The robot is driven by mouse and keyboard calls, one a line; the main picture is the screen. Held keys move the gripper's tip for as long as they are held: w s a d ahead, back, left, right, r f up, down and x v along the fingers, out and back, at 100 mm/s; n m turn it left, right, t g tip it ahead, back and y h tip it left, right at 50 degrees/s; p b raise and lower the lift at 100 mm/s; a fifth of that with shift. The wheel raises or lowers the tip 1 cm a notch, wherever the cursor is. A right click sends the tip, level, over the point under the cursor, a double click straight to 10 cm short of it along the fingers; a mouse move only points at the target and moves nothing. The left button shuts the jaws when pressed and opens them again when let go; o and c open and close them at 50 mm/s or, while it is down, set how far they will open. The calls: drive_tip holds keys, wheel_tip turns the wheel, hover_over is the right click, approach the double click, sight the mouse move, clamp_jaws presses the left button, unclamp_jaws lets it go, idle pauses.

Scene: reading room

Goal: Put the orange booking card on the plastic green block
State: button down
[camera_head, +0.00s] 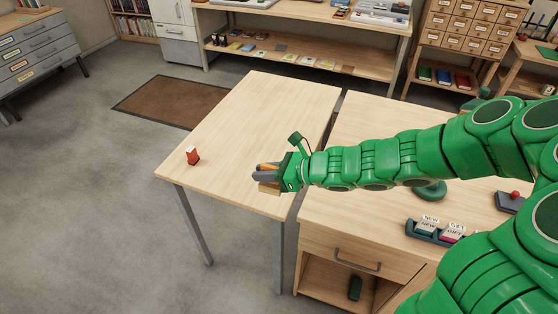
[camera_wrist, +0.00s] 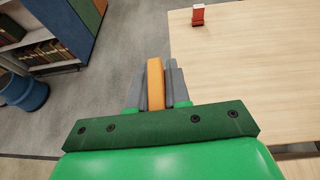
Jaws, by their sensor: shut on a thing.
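My gripper (camera_head: 264,174) is over the light wooden table (camera_head: 262,110), near its right front part. It is shut on an orange piece (camera_wrist: 155,84), which looks like the orange booking card. In the wrist view the card stands between the two grey fingers of my gripper (camera_wrist: 158,82). In the head view only a little orange shows at the fingers. I cannot pick out the plastic green block with certainty. A small dark green object (camera_head: 355,288) stands in the open shelf of the desk, but I cannot tell what it is.
A small red object (camera_head: 193,156) stands on the table's left side; the table is otherwise mostly clear. The desk (camera_head: 350,220) on the right bears a dark tray with labelled cards (camera_head: 437,232). A brown mat (camera_head: 172,101) lies on the floor behind.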

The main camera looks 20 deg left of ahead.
drive_tip(key=shift+s+d+r, duration=0.1)
drive_tip(key=shift+s+r, duration=0.05)
drive_tip(key=shift+r, duration=0.05)
wheel_tip(320, 180, up, 15)
drive_tip(key=w+d+r+m+t, duration=0.1)
drive_tip(key=w+d+t, duration=0.1)
drive_tip(key=w+d, duration=0.8)
drive_tip(key=w+d+r+m+t, duration=0.15)
drive_tip(key=w+d, duration=0.25)
drive_tip(key=w, duration=1.1)
drive_tip(key=w+d+m+t, duration=0.2)
drive_tip(key=w+d, duration=0.5)
drive_tip(key=w, duration=0.6)
drive_tip(key=w+d+f+h, duration=0.1)
drive_tip(key=w+d, duration=0.3)
drive_tip(key=d, duration=0.4)
drive_tip(key=w+d+f, duration=0.2)
drive_tip(key=w+d, duration=0.3)
drive_tip(key=d, duration=0.3)
drive_tip(key=shift+m+t, duration=0.35)
wheel_tip(320, 180, down, 21)
drive_tip(key=shift+s+d+r, duration=0.15)
drive_tip(key=c, duration=1.1)
unclamp_jaws()
